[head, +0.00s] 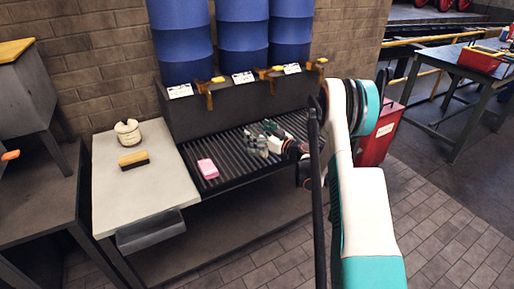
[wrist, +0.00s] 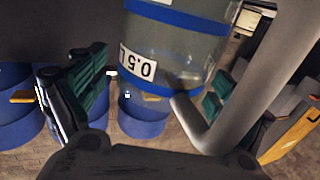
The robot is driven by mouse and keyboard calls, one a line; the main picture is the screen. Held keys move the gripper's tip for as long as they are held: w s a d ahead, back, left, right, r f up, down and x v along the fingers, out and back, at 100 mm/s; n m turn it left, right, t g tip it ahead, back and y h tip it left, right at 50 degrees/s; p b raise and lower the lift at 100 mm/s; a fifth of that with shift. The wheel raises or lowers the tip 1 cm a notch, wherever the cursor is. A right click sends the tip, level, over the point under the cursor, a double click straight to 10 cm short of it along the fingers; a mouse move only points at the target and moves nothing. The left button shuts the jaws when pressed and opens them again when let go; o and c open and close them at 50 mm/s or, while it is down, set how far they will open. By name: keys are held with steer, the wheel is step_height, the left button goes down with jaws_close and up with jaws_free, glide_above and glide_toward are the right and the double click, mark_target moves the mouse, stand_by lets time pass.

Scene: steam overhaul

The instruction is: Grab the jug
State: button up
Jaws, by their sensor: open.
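The jug (wrist: 175,45) is clear with blue bands and a white "0.5 L" label, and it appears upside down in the wrist view. Its grey handle (wrist: 232,125) curves out towards the upper right. My gripper (wrist: 160,85) is open, with one green-padded finger left of the jug and the other to its right, partly hidden behind the handle. I cannot tell whether either finger touches the jug. In the head view my gripper (head: 262,137) is low over the slatted grate, and the jug (head: 256,149) shows only as a small, unclear shape beside it.
The grate (head: 225,175) also holds a pink sponge (head: 208,168). Blue barrels (head: 243,40) with taps stand behind it. A brush (head: 133,160) and a lidded pot (head: 128,132) sit on the pale worktop (head: 150,195). A red box (head: 380,135) stands right of the grate.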

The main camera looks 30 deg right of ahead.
steer(key=c, duration=1.6)
